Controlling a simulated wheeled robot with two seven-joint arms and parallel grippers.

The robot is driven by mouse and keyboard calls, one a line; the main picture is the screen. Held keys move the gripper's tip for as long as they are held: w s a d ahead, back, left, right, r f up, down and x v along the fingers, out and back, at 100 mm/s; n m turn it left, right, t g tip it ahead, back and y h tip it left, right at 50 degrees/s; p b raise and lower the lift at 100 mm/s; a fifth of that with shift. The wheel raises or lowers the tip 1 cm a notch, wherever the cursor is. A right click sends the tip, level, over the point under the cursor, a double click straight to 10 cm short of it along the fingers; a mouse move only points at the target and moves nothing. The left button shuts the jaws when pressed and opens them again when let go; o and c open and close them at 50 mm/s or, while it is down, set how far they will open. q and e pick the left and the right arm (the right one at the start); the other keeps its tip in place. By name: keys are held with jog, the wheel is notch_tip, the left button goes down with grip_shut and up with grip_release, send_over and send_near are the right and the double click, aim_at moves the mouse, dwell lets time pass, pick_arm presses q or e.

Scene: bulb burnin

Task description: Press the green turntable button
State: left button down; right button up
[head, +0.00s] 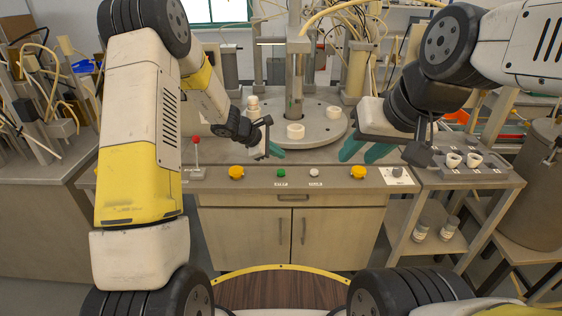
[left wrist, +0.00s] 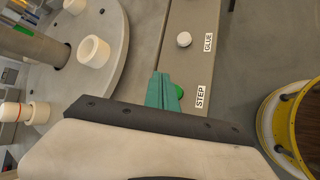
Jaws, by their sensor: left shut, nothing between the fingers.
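The green button (head: 281,173) sits on the front panel of the bench, left of a white button (head: 312,173). In the left wrist view the green button (left wrist: 180,92) shows beside the STEP label, partly hidden by my fingers. My left gripper (head: 274,150) is shut and empty, its teal fingertips just behind and above the green button in the head view. In the left wrist view its fingertips (left wrist: 162,90) overlap the button's edge; I cannot tell whether they touch it. My right gripper (head: 363,151) is open and empty near the turntable's right front. The turntable (head: 328,128) is behind the panel.
White cups (head: 295,131) stand on the turntable. Yellow buttons (head: 236,172) (head: 358,172) flank the panel, and a red-knobbed lever (head: 196,150) is at its left. A grey tray (head: 487,172) with white cups is on the right side table.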

aim_at(279, 172)
pick_arm(q)
jog(key=shift+f, duration=1.9)
jog(key=shift+f, duration=0.1)
dwell(0.5)
jog(key=shift+f, duration=0.3)
jog(key=shift+f, duration=0.5)
dwell(0.6)
jog(key=shift+r, duration=3.55)
